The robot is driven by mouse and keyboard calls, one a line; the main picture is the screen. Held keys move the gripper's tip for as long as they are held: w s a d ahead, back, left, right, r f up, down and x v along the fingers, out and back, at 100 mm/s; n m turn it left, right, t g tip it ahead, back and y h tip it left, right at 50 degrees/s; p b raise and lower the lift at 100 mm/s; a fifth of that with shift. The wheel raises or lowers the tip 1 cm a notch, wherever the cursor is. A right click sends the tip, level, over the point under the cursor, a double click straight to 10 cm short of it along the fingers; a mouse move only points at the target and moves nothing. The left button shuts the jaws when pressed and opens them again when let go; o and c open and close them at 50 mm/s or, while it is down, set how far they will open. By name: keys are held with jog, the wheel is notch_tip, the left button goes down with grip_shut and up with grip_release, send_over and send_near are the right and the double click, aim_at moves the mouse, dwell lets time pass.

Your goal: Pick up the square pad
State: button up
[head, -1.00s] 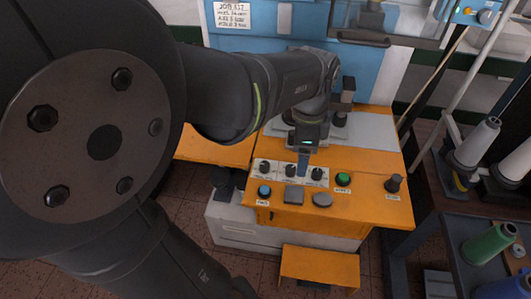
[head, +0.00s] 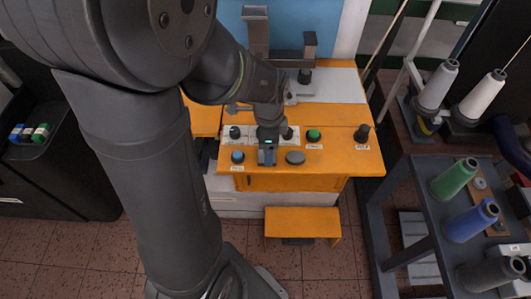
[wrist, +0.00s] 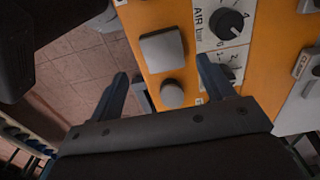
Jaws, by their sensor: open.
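The square pad (wrist: 162,50) is a flat grey block with rounded corners on the orange panel. In the wrist view it lies just beyond the fingertips, roughly midway across the gap, clear of both fingers. A round grey pad (wrist: 172,93) shows beside it, nearer the camera and between the two fingers in the picture. My gripper (wrist: 163,70) is open and empty. In the head view my gripper (head: 267,156) is over the front part of the panel and hides most or all of the square pad. The round pad (head: 295,157) is to its right.
A blue button (head: 237,156) is left of my gripper, and a green button (head: 314,135) is to the right. Dark dials stand behind, one by a finger in the wrist view (wrist: 228,20). A black knob (head: 362,132) is at the panel's right. Thread cones stand further right.

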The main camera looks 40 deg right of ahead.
jog(key=shift+w+d+f, duration=0.1)
jog(key=shift+w+f, duration=0.05)
jog(key=shift+f, duration=0.9)
jog(key=shift+w+f, duration=0.15)
jog(key=shift+f, duration=0.9)
jog(key=c, duration=1.1)
